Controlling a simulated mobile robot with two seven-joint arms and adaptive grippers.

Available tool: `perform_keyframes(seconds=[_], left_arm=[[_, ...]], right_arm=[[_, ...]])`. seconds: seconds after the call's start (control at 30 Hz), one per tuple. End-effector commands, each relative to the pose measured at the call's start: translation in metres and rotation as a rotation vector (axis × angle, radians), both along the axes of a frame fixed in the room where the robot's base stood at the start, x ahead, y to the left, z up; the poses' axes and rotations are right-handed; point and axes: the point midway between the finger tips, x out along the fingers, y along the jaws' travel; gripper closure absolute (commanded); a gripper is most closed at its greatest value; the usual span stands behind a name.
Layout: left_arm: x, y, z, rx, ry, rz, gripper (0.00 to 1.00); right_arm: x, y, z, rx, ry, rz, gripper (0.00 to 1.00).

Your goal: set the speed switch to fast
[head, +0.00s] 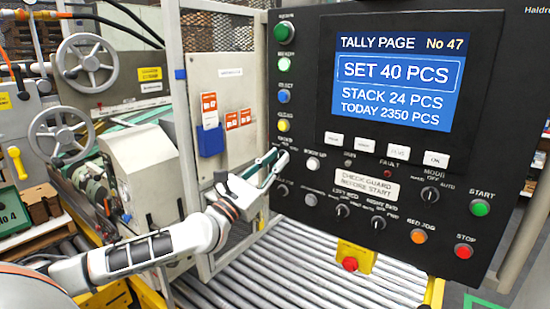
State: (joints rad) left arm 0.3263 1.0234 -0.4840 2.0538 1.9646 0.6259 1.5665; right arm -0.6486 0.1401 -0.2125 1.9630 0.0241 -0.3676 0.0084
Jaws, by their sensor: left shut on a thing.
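The dark control panel (320,110) fills the right half of the head view. My left gripper (277,167) reaches its lower left edge from the left, with its fingers shut at a small switch there. This seems to be the speed switch, but the fingers cover most of it, so I cannot read its label or setting. A black knob (283,190) sits just below the fingers, and a white button (313,163) sits to their right. My right gripper is not in view.
The panel also carries a blue screen (398,82), several knobs, a green start button (480,207) and a red stop button (464,251). A yellow box with a red button (351,264) hangs below. A roller conveyor (300,270) runs underneath. A grey cabinet (222,90) stands behind my left arm.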

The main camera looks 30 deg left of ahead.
Motion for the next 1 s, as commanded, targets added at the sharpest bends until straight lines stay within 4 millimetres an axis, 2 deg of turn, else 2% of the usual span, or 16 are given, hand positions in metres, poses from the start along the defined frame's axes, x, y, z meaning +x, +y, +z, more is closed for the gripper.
perform_keyframes(seconds=[0.1,0.37,0.7,1.0], left_arm=[[0.000,0.001,0.002,0.103,-0.006,0.002,1.00],[0.000,0.001,0.002,0.321,-0.024,0.001,1.00],[0.000,0.001,0.001,0.525,-0.042,0.001,1.00],[0.000,0.000,0.001,0.592,-0.047,0.000,1.00]], right_arm=[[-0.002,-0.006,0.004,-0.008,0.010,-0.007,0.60],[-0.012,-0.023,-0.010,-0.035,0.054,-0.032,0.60],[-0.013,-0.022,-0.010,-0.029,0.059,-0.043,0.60],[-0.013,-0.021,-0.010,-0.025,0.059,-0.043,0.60]])
